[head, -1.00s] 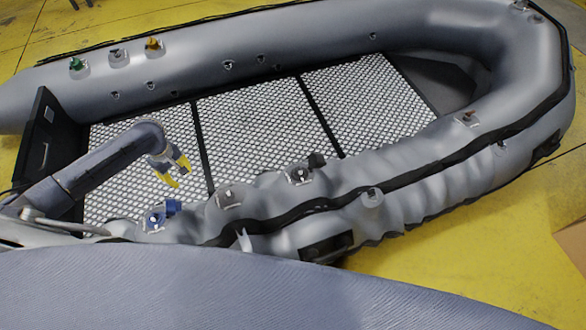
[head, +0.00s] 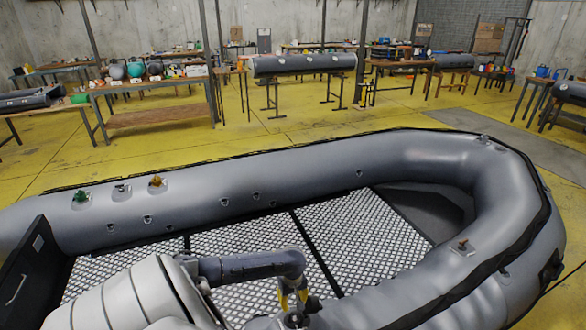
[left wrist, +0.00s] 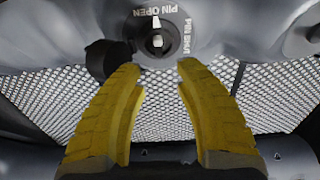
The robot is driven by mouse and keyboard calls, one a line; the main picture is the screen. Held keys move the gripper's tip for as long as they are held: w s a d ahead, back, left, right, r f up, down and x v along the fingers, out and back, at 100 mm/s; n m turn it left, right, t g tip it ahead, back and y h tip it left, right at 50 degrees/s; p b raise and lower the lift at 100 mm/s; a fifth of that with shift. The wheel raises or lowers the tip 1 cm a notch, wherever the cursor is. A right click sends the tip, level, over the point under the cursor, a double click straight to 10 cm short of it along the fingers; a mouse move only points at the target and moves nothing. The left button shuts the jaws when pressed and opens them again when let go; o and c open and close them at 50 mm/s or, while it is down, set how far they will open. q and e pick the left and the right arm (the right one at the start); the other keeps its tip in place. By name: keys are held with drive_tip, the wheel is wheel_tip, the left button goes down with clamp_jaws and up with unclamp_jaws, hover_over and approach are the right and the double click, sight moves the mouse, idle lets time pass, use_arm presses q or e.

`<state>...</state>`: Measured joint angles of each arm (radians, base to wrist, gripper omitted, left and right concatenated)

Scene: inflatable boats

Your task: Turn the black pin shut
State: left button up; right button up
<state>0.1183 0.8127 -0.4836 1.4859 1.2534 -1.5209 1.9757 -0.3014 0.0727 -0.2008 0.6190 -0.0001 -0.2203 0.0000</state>
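The black pin (left wrist: 157,42) sits in a round grey valve plate (left wrist: 176,14) marked PIN OPEN and PIN SHUT. A white mark above the pin points up toward PIN OPEN. A black cap (left wrist: 103,58) hangs beside the plate on the left. My left gripper (left wrist: 160,70) is open, with its yellow fingers just short of the pin, one to each side, and nothing between them. In the head view my left gripper (head: 292,297) points down over the boat's near tube, at the dark valve (head: 296,320) low in the picture. My right gripper is not in view.
The grey boat (head: 330,165) has a mesh floor (head: 370,245). Green (head: 80,196), grey (head: 121,188) and orange (head: 156,182) valves stand on its far tube, and a brown one (head: 463,246) on the near right. Work tables (head: 150,82) stand far back.

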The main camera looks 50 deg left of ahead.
sight(293, 313)
use_arm(q)
wheel_tip(293, 313, down, 9)
drive_tip(key=shift+w+r, duration=0.1)
drive_tip(key=shift+r, duration=0.05)
idle(0.4)
drive_tip(key=shift+c, duration=0.4)
clamp_jaws()
